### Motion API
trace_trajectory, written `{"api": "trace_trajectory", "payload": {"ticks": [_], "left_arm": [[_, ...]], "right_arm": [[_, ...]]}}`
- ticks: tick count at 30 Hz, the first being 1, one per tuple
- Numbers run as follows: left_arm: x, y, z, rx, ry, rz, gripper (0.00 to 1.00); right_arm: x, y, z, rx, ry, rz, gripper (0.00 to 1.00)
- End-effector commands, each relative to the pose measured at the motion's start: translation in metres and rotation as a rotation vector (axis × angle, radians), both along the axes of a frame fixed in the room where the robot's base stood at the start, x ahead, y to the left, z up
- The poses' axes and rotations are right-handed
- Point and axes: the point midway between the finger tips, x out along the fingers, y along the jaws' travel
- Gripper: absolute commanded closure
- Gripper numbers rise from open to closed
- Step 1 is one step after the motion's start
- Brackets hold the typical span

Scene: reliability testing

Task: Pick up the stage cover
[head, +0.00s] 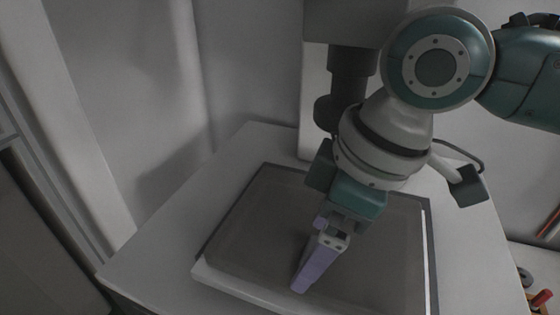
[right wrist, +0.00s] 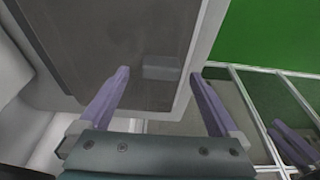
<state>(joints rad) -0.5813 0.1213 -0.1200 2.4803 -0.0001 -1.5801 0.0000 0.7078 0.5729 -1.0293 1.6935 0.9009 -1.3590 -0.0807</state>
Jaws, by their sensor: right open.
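The stage cover appears as a broad, dark grey, see-through panel (head: 265,220) in a pale frame, lying on a white stand in the head view. In the right wrist view the panel (right wrist: 105,35) fills the upper left, with a small grey block like a handle (right wrist: 162,68) near its edge. My right gripper (head: 302,284) has purple fingers and is over the panel. In the right wrist view its open fingers (right wrist: 158,76) lie on either side of the block in the picture, with nothing held. I cannot tell the height between them.
The white stand top (head: 150,250) is bare to the left of the panel. A grey column-like instrument (head: 350,65) rises behind the panel, close to my right arm. A green surface (right wrist: 270,35) and framed glass-like panels (right wrist: 270,105) show at the right in the wrist view.

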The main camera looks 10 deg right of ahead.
Motion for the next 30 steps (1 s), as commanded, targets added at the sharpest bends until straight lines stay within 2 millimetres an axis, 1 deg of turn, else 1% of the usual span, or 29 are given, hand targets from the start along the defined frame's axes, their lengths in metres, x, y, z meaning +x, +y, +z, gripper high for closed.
{"api": "trace_trajectory", "payload": {"ticks": [1,3,9,30], "left_arm": [[0.0004,0.0005,0.0033,0.002,-0.001,0.000,0.50],[0.0004,0.0008,0.0034,0.004,-0.002,-0.002,0.50],[0.0005,0.0010,0.0026,0.004,-0.002,-0.002,0.50],[0.0008,-0.0014,0.0028,-0.006,-0.001,0.003,0.50]], "right_arm": [[-0.0009,-0.0006,-0.0032,-0.003,0.005,-0.001,0.03],[-0.0001,-0.0003,-0.0063,-0.002,0.002,-0.002,0.03],[-0.0001,-0.0004,-0.0075,-0.002,0.002,-0.001,0.03],[-0.0003,-0.0005,-0.0073,-0.002,0.002,-0.001,0.81]]}}
